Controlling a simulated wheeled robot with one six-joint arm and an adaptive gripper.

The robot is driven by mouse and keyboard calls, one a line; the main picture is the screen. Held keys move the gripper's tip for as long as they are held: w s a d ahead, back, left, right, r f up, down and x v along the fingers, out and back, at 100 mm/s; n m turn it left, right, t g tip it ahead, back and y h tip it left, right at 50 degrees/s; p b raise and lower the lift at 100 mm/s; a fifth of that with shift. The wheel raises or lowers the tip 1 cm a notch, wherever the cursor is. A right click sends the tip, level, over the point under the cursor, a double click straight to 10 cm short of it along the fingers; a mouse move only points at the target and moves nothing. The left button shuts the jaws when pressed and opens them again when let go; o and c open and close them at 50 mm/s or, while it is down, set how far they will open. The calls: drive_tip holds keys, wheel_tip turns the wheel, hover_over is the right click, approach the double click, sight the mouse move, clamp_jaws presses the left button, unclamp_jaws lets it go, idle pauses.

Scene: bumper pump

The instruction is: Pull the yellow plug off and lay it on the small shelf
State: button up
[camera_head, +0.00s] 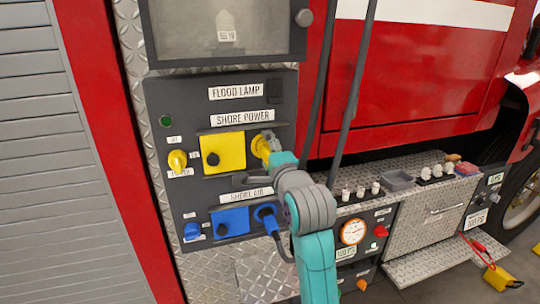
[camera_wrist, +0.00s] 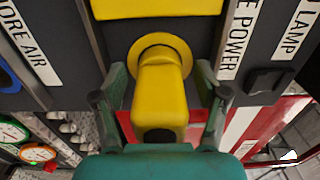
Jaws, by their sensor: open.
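The yellow plug (camera_head: 261,147) sits in its socket on the dark panel, right of the yellow square cover, under the SHORE POWER label. In the wrist view the yellow plug (camera_wrist: 160,88) fills the middle, its round collar against the panel. My gripper (camera_wrist: 162,76) is open, with one finger on each side of the plug and gaps visible. In the head view my gripper (camera_head: 280,159) reaches the plug from the lower right and partly hides it. A diamond-plate ledge (camera_head: 352,172) lies to the right; a lower plate (camera_head: 445,264) juts out below. I cannot tell which is the small shelf.
A blue plug (camera_head: 266,214) with a cable and a blue cover (camera_head: 231,222) are below. Two dark upright bars (camera_head: 350,95) stand right of the panel, near my arm. A gauge panel (camera_head: 353,232) is below the ledge.

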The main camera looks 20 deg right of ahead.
clamp_jaws()
drive_tip(key=shift+s, duration=0.15)
drive_tip(key=shift+s, duration=2.85)
